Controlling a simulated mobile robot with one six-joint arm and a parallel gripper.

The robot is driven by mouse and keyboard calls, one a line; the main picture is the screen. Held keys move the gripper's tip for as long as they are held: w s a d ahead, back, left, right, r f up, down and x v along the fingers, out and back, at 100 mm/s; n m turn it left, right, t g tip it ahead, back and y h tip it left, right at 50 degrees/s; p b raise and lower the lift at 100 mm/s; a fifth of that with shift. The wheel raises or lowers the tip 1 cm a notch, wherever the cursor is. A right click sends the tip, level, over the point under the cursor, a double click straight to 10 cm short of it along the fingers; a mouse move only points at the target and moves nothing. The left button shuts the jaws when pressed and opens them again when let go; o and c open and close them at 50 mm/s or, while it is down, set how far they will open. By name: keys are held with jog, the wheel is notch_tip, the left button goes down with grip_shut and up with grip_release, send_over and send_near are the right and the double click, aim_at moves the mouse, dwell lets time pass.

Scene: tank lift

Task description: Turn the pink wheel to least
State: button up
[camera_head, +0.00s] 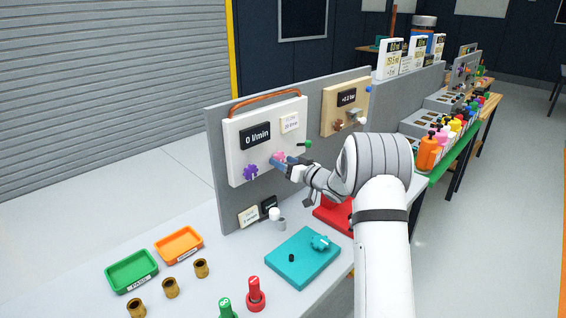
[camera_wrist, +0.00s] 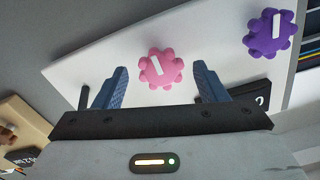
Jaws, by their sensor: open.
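The pink wheel (camera_wrist: 160,69) is a knobbed handwheel with a white bar mark on its face, on a white panel (camera_wrist: 95,60). In the wrist view its bar is tilted, running from upper left to lower right. My gripper (camera_wrist: 162,86) is open, with one blue finger on either side of the wheel in the picture; I cannot tell whether they touch it. In the head view the pink wheel (camera_head: 279,156) is partly hidden by my gripper (camera_head: 284,162). A dark display on the panel (camera_head: 256,134) reads 0 l/min.
A purple wheel (camera_head: 250,172) sits left of the pink one and also shows in the wrist view (camera_wrist: 270,33). A green-ended lever (camera_head: 304,144) is close on the right. Below are a teal box (camera_head: 290,270), green tray (camera_head: 132,272) and orange tray (camera_head: 179,244).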

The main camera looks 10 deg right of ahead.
jog(key=b+v, duration=0.1)
jog(key=v, duration=0.5)
jog(key=s+d+r+m+g+h, duration=0.2)
jog(key=s+d+r+m+h, duration=0.15)
jog(key=s+r+h, duration=0.55)
jog(key=s+a+f+g, duration=0.2)
jog(key=s+g, duration=0.1)
jog(key=s, duration=0.8)
jog(key=s+a+f+g+h, duration=0.1)
jog(key=s+a+f+g, duration=0.1)
jog(key=s, duration=1)
jog(key=s+a+f+g, duration=0.3)
jog(key=s+f+g, duration=0.1)
jog(key=s, duration=0.8)
jog(key=shift+s+h, duration=0.25)
jog(key=shift+h, duration=0.05)
